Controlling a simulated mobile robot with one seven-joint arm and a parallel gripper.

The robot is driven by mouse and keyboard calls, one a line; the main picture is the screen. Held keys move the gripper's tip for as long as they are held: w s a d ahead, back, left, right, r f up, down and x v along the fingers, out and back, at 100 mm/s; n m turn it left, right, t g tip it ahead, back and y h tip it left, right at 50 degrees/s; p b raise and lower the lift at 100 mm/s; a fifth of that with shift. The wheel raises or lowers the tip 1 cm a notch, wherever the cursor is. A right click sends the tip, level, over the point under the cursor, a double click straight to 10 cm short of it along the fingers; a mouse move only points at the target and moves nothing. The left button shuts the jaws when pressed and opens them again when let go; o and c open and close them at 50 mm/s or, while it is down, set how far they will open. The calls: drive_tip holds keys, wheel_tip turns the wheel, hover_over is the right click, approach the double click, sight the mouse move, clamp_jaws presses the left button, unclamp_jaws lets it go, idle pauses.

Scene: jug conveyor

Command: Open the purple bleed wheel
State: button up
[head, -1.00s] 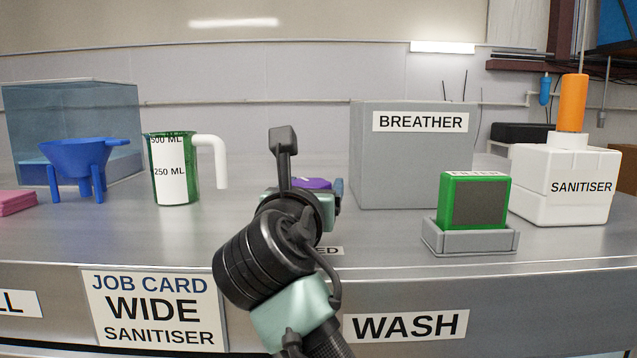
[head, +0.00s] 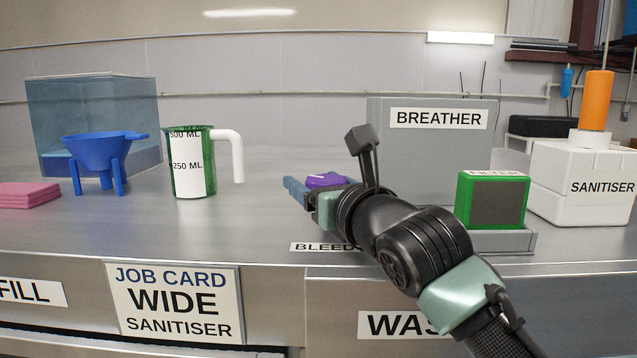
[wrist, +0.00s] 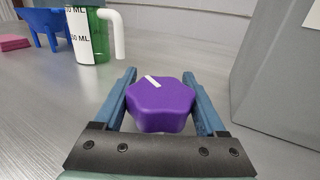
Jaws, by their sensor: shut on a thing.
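The purple bleed wheel (head: 326,181) is a lobed knob low on the bench, behind the BLEED label (head: 322,247). In the wrist view the wheel (wrist: 161,106) has a white mark on its top, pointing to the upper left. My gripper (wrist: 162,98) has one blue finger on each side of the wheel and is shut on it. In the head view my gripper (head: 305,190) reaches in from the right, and my arm hides part of the wheel's surroundings. The wheel's base is hidden.
The grey BREATHER box (head: 432,145) stands close on the right, with the green filter (head: 494,200) in front of it. The green jug (head: 188,165) and blue funnel (head: 98,150) stand to the left. Bare bench lies between jug and wheel.

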drive_tip(key=shift+r+y, duration=0.2)
drive_tip(key=shift+y, duration=0.1)
drive_tip(key=o, duration=1)
drive_tip(key=shift+c, duration=0.2)
drive_tip(key=o, duration=0.4)
drive_tip(key=shift+f, duration=0.1)
drive_tip(key=shift+c, duration=0.2)
drive_tip(key=shift+s+d+f+b, duration=0.15)
drive_tip(key=shift+s+d+b, duration=0.1)
drive_tip(key=shift+s+b, duration=0.2)
drive_tip(key=b+v, duration=0.5)
drive_tip(key=v, duration=0.6)
drive_tip(key=shift+b, duration=0.4)
drive_tip(key=shift+s+d+r, duration=0.2)
drive_tip(key=shift+s+r, duration=0.1)
drive_tip(key=shift+s, duration=0.1)
